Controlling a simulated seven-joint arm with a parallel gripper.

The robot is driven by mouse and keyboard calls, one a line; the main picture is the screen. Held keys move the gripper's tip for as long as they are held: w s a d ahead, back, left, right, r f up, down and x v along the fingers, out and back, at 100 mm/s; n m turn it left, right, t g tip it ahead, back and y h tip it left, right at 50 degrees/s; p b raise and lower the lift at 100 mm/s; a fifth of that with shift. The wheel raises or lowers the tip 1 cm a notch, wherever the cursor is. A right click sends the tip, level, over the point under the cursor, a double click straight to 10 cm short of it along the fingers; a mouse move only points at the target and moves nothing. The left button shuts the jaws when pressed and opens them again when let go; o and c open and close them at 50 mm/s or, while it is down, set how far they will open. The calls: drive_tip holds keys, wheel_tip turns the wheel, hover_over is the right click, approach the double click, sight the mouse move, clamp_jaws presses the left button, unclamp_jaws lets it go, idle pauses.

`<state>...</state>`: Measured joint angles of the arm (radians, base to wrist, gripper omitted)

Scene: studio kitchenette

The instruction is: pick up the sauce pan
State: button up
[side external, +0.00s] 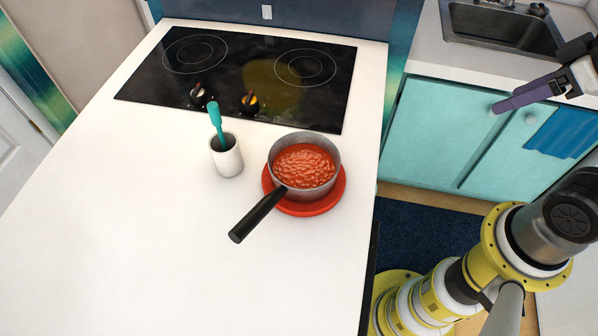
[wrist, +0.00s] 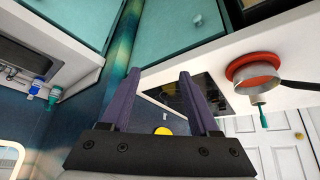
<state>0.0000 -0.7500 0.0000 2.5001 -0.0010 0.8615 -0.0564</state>
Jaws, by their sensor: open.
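The sauce pan (side external: 304,167) is a grey pot with a long black handle (side external: 258,215) that points toward the lower left. It holds red, lumpy sauce and sits on a round red trivet (side external: 318,208) on the white counter. In the wrist view the pan (wrist: 257,84) shows at the right, with the red trivet (wrist: 252,66) against it. My gripper (side external: 515,99) is at the upper right in the side view, well to the right of the pan and beyond the counter edge. Its purple fingers (wrist: 158,95) are open and empty in the wrist view.
A white cup (side external: 227,158) with a teal utensil (side external: 216,119) stands just left of the pan. A black cooktop (side external: 240,75) with two knobs lies behind. A sink (side external: 500,27) and teal cabinets (side external: 440,130) are at the right. The counter's left and front are clear.

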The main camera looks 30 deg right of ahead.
drive_tip(key=w+d+r+n+t, duration=0.1)
drive_tip(key=w+r+n+t, duration=0.35)
drive_tip(key=w, duration=0.35)
drive_tip(key=w+a+r+n+t+y, duration=0.3)
drive_tip(key=w+a+n+t+y, duration=0.25)
drive_tip(key=w+a+n, duration=0.6)
drive_tip(key=n+g+y, duration=0.9)
drive_tip(key=n+y, duration=0.2)
approach(268, 212)
drive_tip(key=x, duration=0.3)
drive_tip(key=shift+w+a+r, duration=0.15)
drive_tip(key=shift+w+a, duration=0.05)
drive_tip(key=shift+w, duration=0.05)
drive_tip(key=shift+f+x, duration=0.2)
drive_tip(key=shift+x, duration=2.4)
drive_tip(key=shift+s, duration=0.1)
clamp_jaws()
